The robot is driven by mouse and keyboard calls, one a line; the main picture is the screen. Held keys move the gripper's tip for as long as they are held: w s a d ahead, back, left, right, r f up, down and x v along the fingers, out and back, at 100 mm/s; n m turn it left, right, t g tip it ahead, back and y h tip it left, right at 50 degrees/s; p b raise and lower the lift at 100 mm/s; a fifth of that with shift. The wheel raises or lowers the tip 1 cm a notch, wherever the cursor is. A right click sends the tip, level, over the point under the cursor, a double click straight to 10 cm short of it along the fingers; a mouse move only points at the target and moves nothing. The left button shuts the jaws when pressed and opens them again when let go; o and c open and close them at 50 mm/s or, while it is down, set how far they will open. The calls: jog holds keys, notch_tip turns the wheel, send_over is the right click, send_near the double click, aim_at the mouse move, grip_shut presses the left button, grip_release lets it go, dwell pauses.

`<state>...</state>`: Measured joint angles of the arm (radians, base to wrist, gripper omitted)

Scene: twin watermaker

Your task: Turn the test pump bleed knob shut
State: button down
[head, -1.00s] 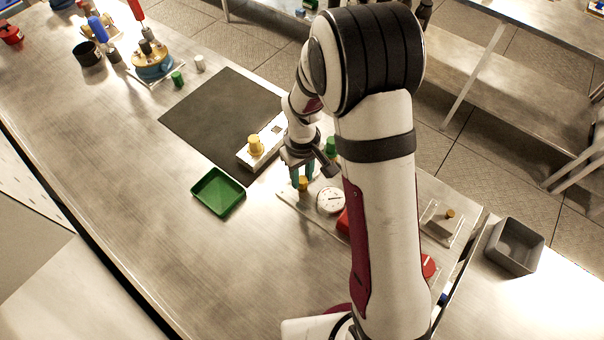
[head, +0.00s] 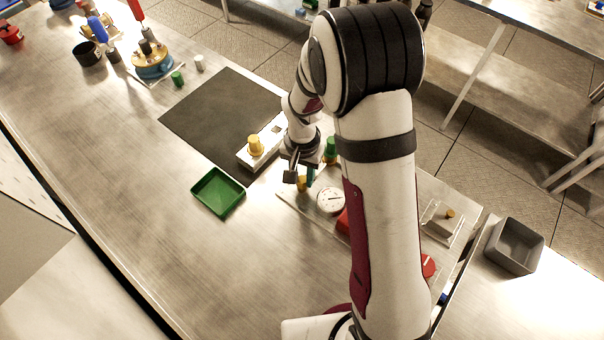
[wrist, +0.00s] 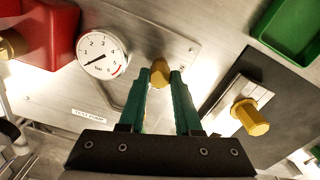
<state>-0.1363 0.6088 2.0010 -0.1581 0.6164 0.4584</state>
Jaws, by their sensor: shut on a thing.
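The test pump bleed knob (wrist: 160,72) is a small yellow knob on the metal test pump plate (wrist: 190,48). In the wrist view my gripper (wrist: 161,78) has its two teal fingers shut on the knob, one on each side. In the head view the knob (head: 302,184) shows beneath my gripper (head: 307,177), partly covered by it. A round white pressure gauge (wrist: 101,54) sits beside the knob, and it also shows in the head view (head: 330,201). A "TEST PUMP" label (wrist: 90,115) is on the plate.
A red block (wrist: 45,35) stands past the gauge. A white block with a larger yellow knob (head: 255,146) is close by, on a dark mat (head: 215,112). A green tray (head: 218,192) and a green knob (head: 330,148) are near.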

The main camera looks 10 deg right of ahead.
aim_at(302, 179)
jog(key=shift+m, duration=1.7)
jog(key=c, duration=0.6)
grip_release()
notch_tip(302, 179, up, 16)
jog(key=shift+f, duration=0.1)
